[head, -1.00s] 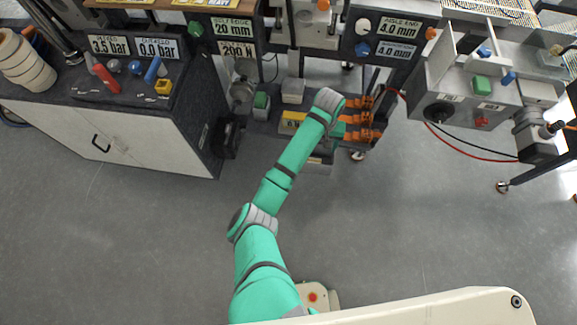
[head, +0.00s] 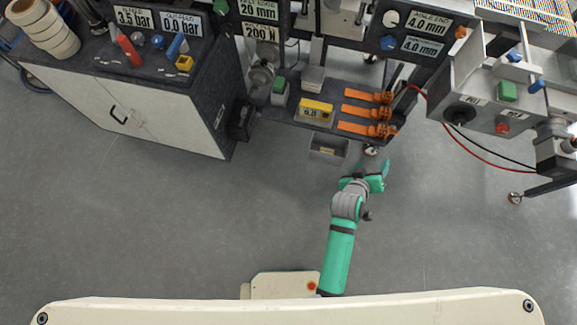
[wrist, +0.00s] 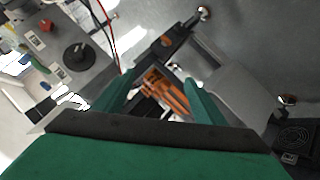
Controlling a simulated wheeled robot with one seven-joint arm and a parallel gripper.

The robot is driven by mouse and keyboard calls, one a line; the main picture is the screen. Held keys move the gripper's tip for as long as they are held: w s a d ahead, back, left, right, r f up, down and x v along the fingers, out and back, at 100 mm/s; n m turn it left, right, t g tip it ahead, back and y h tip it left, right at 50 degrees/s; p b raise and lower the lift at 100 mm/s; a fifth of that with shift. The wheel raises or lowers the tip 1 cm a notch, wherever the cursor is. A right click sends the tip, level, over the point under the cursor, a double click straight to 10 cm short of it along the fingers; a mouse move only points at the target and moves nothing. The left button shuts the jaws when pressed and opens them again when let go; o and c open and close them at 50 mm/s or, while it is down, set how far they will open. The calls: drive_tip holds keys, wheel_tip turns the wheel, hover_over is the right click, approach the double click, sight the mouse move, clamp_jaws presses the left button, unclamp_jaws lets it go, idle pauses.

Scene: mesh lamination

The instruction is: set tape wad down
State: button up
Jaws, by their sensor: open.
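I cannot make out a tape wad for certain in either view. My gripper (head: 377,178) is in front of the lower shelf (head: 285,118), over the grey floor. In the wrist view my gripper (wrist: 158,98) has its two green fingers spread apart, with nothing seen held between them. A small grey bin (head: 328,149) hangs at the shelf's front edge, left of my gripper, with something small and pale yellow inside that I cannot identify.
Several orange-handled tools (head: 366,112) lie on the shelf beside a yellow gauge (head: 315,109). A white cabinet (head: 150,115) stands left, with rolls (head: 43,28) on top. A grey control box (head: 490,95) with cables is right. The floor between is clear.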

drive_tip(key=s+a+r+n+t+y, duration=0.1)
drive_tip(key=s+a+r+t+y, duration=0.1)
drive_tip(key=s+a, duration=0.6)
drive_tip(key=s+a+r+n+t+y, duration=0.1)
drive_tip(key=s+a+r+t+y, duration=0.15)
drive_tip(key=s+a, duration=0.45)
drive_tip(key=s+a+r+m+t+y, duration=0.1)
drive_tip(key=s+a+r, duration=0.3)
drive_tip(key=a+r, duration=0.2)
drive_tip(key=s+a+r+m+t+y, duration=0.1)
drive_tip(key=s+a+r+m, duration=0.1)
drive_tip(key=s+a+r, duration=0.2)
drive_tip(key=a+r, duration=0.2)
drive_tip(key=a, duration=0.2)
drive_tip(key=shift+r+y, duration=0.1)
drive_tip(key=shift+y, duration=0.15)
drive_tip(key=shift+w, duration=0.15)
